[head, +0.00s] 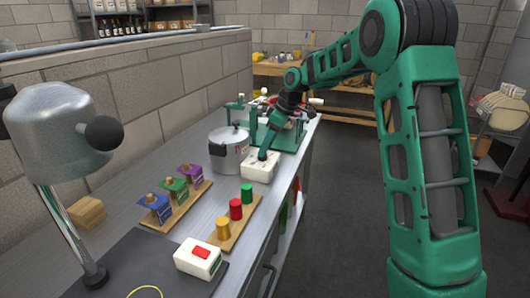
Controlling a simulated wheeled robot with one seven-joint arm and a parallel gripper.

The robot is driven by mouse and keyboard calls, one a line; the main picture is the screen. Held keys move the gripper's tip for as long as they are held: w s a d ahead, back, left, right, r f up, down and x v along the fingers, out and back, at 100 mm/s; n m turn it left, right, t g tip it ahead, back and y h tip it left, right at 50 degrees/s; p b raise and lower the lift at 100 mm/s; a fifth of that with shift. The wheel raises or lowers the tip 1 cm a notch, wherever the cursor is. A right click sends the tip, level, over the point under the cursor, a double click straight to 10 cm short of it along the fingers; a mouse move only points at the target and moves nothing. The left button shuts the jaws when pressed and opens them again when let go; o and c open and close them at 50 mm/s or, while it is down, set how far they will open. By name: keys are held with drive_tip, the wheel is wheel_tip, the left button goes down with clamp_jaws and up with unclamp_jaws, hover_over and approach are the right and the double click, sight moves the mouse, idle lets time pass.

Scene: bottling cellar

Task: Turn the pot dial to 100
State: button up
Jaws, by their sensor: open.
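A grey metal pot (229,152) with a lid stands on the bench beside the low wall. A white box (258,173) sits on the bench close to the right of the pot. My green arm reaches along the bench from the right, and my gripper (263,155) points down at the top of this white box. My gripper is open, though its fingers are small and dark here. A dial and its numbers cannot be made out; the gripper covers part of the box's top. Whether the fingers touch anything there, I cannot tell.
A white box with a red switch (200,257) is at the front. A board with yellow, red and green cylinders (236,212) and a stand with blue, green and purple brackets (175,193) lie between. A green device (278,130) stands behind. A grey metal head (62,128) rises at left.

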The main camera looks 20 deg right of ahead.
drive_tip(key=shift+x, duration=1.35)
